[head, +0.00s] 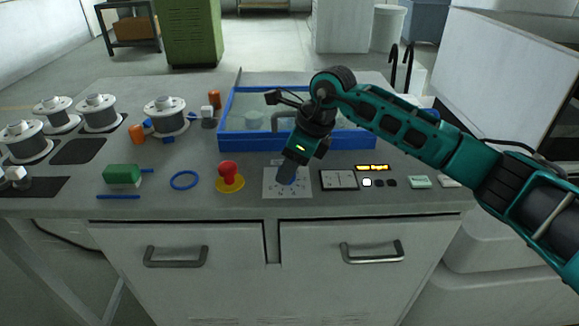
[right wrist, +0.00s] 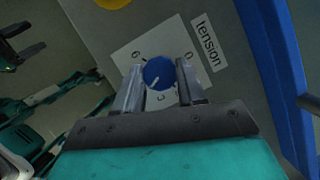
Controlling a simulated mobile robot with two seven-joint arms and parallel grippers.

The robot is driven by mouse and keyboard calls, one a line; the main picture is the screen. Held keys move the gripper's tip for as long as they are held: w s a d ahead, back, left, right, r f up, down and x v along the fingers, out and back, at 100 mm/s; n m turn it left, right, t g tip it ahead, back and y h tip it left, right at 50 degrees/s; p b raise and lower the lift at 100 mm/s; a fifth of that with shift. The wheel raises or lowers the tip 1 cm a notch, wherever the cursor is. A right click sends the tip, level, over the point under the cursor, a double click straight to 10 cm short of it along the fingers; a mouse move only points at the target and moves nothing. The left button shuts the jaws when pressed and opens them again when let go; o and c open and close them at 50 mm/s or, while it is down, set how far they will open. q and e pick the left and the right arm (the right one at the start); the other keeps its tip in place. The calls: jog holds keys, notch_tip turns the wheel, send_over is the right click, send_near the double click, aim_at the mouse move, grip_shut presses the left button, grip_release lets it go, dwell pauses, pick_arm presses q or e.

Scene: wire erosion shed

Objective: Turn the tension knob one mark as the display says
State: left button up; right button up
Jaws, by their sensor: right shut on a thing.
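The tension knob (right wrist: 158,73) is round and blue with a white pointer line, on a white dial plate (right wrist: 128,52) with printed marks. A "tension" label (right wrist: 207,42) is beside it in the right wrist view. My right gripper (right wrist: 160,80) has a finger on either side of the knob and is shut on it. In the head view my right gripper (head: 287,176) points down at the dial plate (head: 272,190) and mostly hides the knob.
A red mushroom button (head: 229,172) on a yellow base stands left of the dial. A blue-rimmed tank (head: 228,140) is behind it. Wire spools (head: 166,115) and a green block (head: 122,174) are at left.

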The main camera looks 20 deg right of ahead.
jog(key=n+g+b, duration=0.1)
jog(key=n, duration=0.2)
jog(key=shift+w+y, duration=0.15)
jog(key=shift+y, duration=0.15)
jog(key=n+g+b, duration=0.1)
jog(key=n, duration=0.1)
jog(key=shift+n+b, duration=0.3)
jog(key=shift+n, duration=0.3)
jog(key=shift+r+n+g, duration=0.1)
jog(key=shift+n+g, duration=0.2)
jog(key=o, duration=1.1)
jog(key=shift+c, duration=0.2)
